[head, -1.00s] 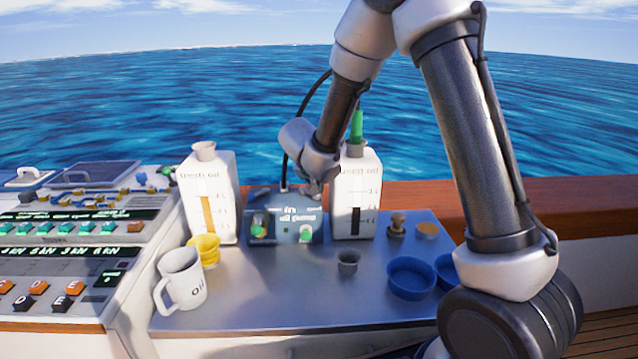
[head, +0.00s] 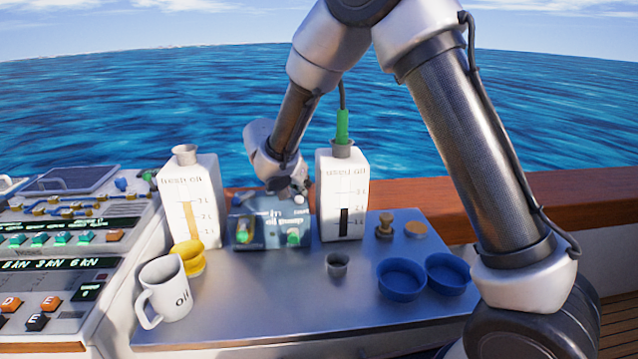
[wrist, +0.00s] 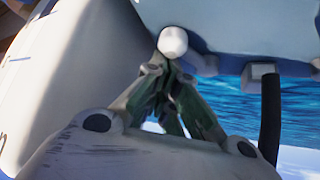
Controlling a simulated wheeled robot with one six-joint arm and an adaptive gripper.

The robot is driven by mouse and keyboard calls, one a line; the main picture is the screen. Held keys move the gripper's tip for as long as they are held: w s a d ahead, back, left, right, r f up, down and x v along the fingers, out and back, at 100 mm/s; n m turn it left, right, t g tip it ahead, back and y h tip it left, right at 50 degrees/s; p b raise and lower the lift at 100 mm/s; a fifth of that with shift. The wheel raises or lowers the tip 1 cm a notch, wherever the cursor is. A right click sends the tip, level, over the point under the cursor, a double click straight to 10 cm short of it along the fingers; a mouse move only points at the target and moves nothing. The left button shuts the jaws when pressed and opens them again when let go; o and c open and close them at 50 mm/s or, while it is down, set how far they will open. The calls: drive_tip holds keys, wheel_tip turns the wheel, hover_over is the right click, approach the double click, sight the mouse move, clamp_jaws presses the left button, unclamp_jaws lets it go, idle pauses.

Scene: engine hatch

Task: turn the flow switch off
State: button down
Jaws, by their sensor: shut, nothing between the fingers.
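The blue-grey oil pump box (head: 270,222) stands between the two oil bottles at the back of the metal table. Its front has a green-lit switch (head: 243,232) in a dark recess at the left and a green-lit control (head: 293,238) at the right. I cannot read which one is the flow switch. My gripper (head: 285,187) is at the top of the box, above its front face. In the wrist view my gripper (wrist: 166,68) is shut and empty, its fingertips close to a white round knob (wrist: 173,41) on the box. Whether they touch is unclear.
The fresh oil bottle (head: 192,205) stands left of the box, the used oil bottle (head: 343,195) close on its right. The table's front middle is clear.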

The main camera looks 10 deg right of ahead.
drive_tip(key=m+g+h, duration=0.1)
drive_tip(key=m, duration=0.1)
drive_tip(key=s+a+m+g, duration=0.1)
drive_tip(key=m, duration=0.1)
drive_tip(key=shift+a+h, duration=0.2)
drive_tip(key=shift+h, duration=0.2)
drive_tip(key=shift+s+a+m, duration=0.1)
drive_tip(key=shift+m, duration=0.2)
drive_tip(key=shift+s+a, duration=0.1)
drive_tip(key=shift+a, duration=0.15)
